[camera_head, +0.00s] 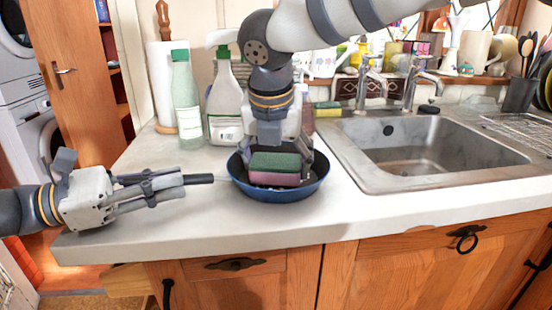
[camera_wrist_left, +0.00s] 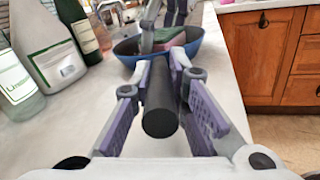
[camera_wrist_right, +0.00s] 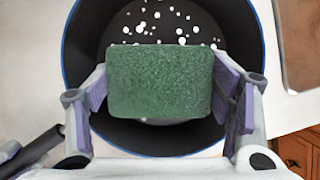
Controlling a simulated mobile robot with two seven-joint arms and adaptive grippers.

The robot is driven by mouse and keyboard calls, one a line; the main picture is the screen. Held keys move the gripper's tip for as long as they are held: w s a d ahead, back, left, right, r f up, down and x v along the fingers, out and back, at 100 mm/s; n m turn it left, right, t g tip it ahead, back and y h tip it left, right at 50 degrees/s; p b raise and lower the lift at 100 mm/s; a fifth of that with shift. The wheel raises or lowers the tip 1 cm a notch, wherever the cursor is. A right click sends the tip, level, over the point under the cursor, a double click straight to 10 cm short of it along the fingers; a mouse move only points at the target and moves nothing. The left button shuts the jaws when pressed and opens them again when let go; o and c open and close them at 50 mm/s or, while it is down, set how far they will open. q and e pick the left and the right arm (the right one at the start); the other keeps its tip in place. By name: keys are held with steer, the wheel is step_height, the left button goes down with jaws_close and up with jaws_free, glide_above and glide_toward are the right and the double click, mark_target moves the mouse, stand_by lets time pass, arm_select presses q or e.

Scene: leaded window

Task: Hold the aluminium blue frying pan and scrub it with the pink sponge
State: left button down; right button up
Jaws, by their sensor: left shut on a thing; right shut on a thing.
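The blue frying pan (camera_head: 285,192) sits on the counter left of the sink, dark inside, with white spots on its floor in the right wrist view (camera_wrist_right: 88,128). My left gripper (camera_head: 180,184) is shut on the pan's black handle (camera_wrist_left: 160,113), left of the pan. The sponge is pink below (camera_head: 272,178) and green on top (camera_wrist_right: 160,82). My right gripper (camera_head: 277,160) comes from above and is shut on the sponge, inside the pan's rim. Whether the sponge touches the pan floor is hard to tell.
The steel sink (camera_head: 440,160) with taps is to the right. Bottles (camera_head: 187,100) and a paper roll (camera_head: 160,80) stand behind the pan. Another sponge (camera_head: 327,109) lies by the sink's back edge. The counter's front strip (camera_head: 200,235) is clear.

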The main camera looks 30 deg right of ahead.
steer(key=shift+f, duration=0.6)
stand_by(0.5)
steer(key=shift+a, duration=0.1)
